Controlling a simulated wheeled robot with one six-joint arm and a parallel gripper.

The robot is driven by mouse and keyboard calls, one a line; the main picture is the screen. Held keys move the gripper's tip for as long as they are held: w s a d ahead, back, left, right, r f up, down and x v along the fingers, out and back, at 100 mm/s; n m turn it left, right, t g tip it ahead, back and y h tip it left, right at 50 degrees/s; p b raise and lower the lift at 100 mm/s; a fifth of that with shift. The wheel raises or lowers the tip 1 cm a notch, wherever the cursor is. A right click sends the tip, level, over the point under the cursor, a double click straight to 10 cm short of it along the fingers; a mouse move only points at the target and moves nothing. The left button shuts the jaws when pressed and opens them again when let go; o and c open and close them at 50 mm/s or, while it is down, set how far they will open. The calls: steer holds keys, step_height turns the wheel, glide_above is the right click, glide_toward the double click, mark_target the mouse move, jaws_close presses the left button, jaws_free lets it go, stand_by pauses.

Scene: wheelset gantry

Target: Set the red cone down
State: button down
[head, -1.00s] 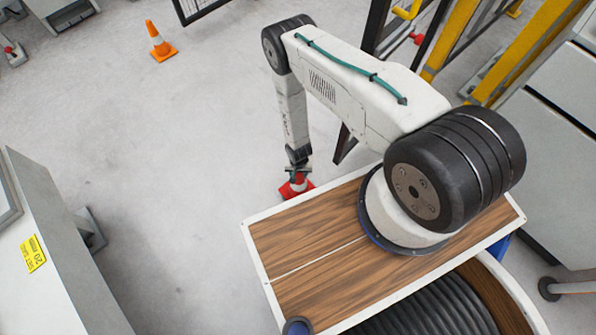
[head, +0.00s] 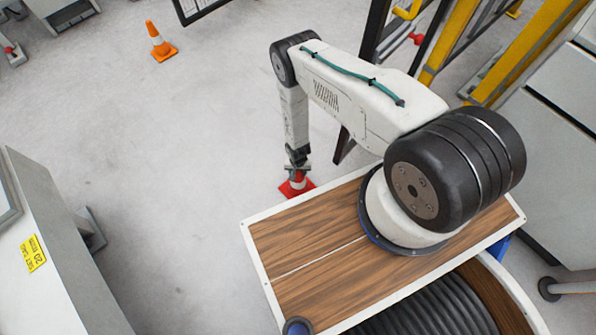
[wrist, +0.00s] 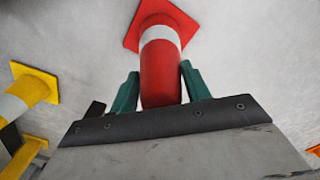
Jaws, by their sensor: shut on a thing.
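The red cone (head: 298,187) with a white band is beyond the far edge of my wooden deck in the head view, below the end of my arm. My gripper (head: 297,168) is shut on its upper part. In the wrist view the red cone (wrist: 161,58) lies between the two green fingers of my gripper (wrist: 160,88), its square base pointing away. The base looks close to the grey floor, but I cannot tell whether it touches.
An orange cone (head: 160,42) stands on the floor at the upper left. Yellow and black fencing (head: 437,50) stands at the upper right. The floor (head: 190,130) left of the arm is clear.

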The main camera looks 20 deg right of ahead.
steer(key=c, duration=0.7)
jaws_free()
steer(key=shift+f, duration=0.1)
